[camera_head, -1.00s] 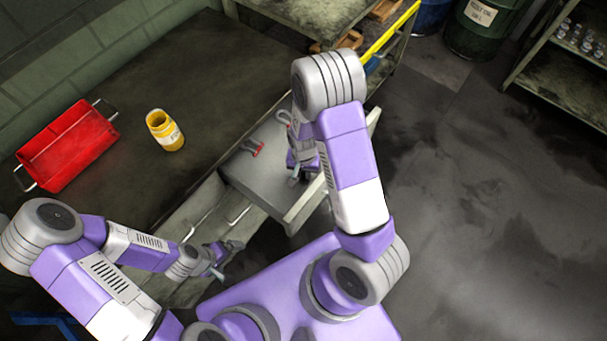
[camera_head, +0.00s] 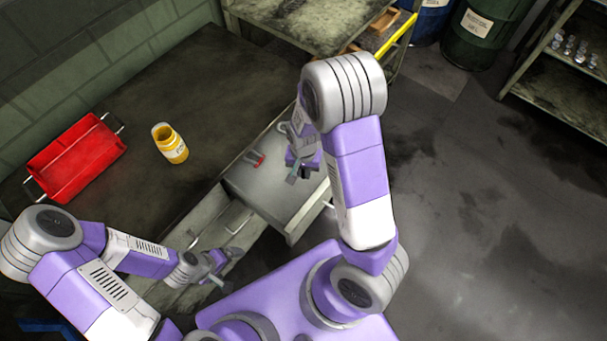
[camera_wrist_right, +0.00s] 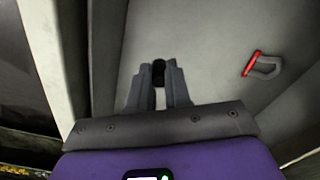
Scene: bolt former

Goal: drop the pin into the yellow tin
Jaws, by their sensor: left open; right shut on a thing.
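The yellow tin (camera_head: 172,147) stands open and upright on the dark workbench, right of a red tray. My right gripper (camera_head: 292,178) is over the open grey drawer (camera_head: 262,188), to the right of the tin. In the right wrist view my right gripper (camera_wrist_right: 159,86) is shut on a small dark piece, the pin (camera_wrist_right: 159,70), whose top shows between the fingertips. The rest of the pin is hidden by the fingers. My left gripper (camera_head: 226,278) is open and empty, low in front of the bench.
A red-and-grey clip-like item (camera_wrist_right: 264,66) lies in the drawer; it also shows in the head view (camera_head: 256,160). The red tray (camera_head: 75,160) with metal handles sits left on the bench. A shelf unit (camera_head: 310,22) stands behind. The bench between tin and drawer is clear.

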